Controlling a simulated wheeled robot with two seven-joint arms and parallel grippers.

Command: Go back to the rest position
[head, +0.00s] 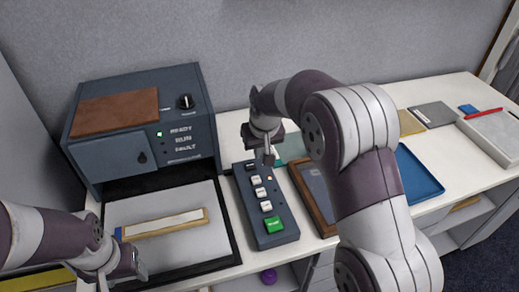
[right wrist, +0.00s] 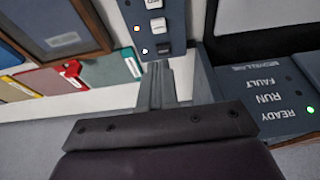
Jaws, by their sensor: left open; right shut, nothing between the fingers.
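My right gripper (head: 268,157) is shut and empty, above the far end of the grey button panel (head: 268,238). In the right wrist view its closed fingers (right wrist: 155,85) point at the panel's end (right wrist: 172,15); I cannot tell whether they touch it. The panel has several white switches, a green button (head: 274,224) and a lit orange lamp (head: 269,178). My left gripper (head: 138,268) is open at the lower left, near the front of the black-edged tray (head: 228,240). Its fingers are only partly clear.
A dark blue machine (head: 190,110) with a knob and a green light at READY stands at the back left. A strip with a wooden edge (head: 165,224) lies on the tray.

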